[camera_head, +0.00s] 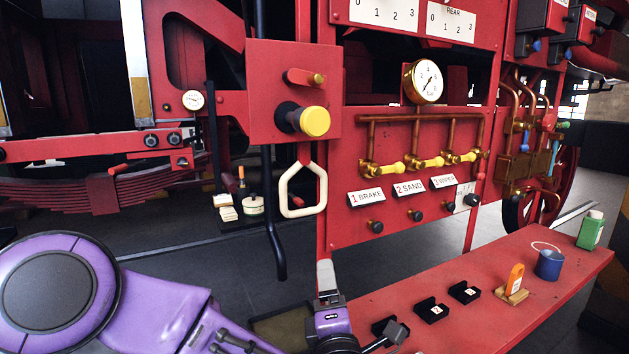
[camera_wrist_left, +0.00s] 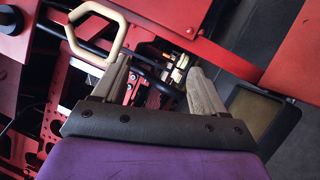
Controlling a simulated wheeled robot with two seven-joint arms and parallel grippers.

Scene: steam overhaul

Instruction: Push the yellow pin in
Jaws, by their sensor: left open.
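A round yellow pin head (camera_head: 315,121) sticks out on a dark collar from a red plate (camera_head: 265,60), upper centre of the head view. A cream loop handle (camera_head: 302,190) hangs just below it. It also shows at the upper left of the left wrist view (camera_wrist_left: 97,32). My left gripper (camera_head: 327,278) is low in the head view, below the loop handle and apart from the yellow pin. In the left wrist view its two grey fingers (camera_wrist_left: 158,76) stand apart with nothing held between them. I cannot pick out the yellow pin in the wrist view. My right gripper is out of view.
A red panel with brass valves (camera_head: 430,162) and a gauge (camera_head: 426,81) stands right of the pin.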

